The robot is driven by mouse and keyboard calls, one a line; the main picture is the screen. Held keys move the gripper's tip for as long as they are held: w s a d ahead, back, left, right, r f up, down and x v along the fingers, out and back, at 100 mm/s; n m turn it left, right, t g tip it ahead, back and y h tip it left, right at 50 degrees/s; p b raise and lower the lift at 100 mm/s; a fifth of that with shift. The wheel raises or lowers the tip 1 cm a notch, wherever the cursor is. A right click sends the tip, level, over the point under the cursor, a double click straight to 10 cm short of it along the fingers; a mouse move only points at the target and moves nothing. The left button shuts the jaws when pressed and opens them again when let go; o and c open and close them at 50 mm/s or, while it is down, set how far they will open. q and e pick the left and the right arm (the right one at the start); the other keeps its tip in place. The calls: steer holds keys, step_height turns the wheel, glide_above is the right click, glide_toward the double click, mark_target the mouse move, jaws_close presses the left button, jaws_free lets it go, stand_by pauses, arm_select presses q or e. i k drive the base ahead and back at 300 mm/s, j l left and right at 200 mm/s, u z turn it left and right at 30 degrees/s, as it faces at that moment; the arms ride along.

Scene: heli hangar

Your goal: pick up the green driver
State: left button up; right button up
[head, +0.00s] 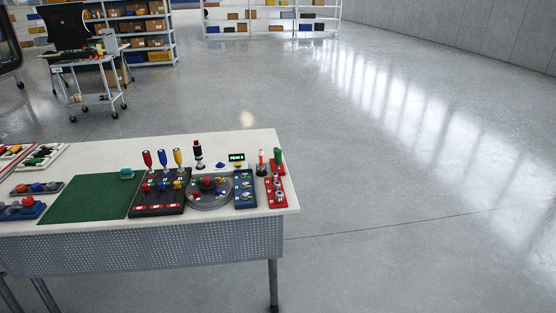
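A red driver (147,158), a blue driver (162,158) and a yellow driver (178,157) stand upright in a black rack (158,207) farther left. Neither of my grippers shows in the head view.
A blue tray (244,189), a round grey turntable (209,201) and an orange-tipped item (261,160) stand left of the red tray. A green mat (85,203) lies mid-bench. A cart (88,85) stands behind. The floor right of the bench is clear.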

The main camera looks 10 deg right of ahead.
mark_target(278, 152)
steer(key=i+l+u, duration=0.1)
steer(key=u, duration=0.3)
steer(key=i+l+u, duration=0.1)
steer(key=u, duration=0.25)
steer(key=l+u, duration=0.2)
steer(key=u, duration=0.2)
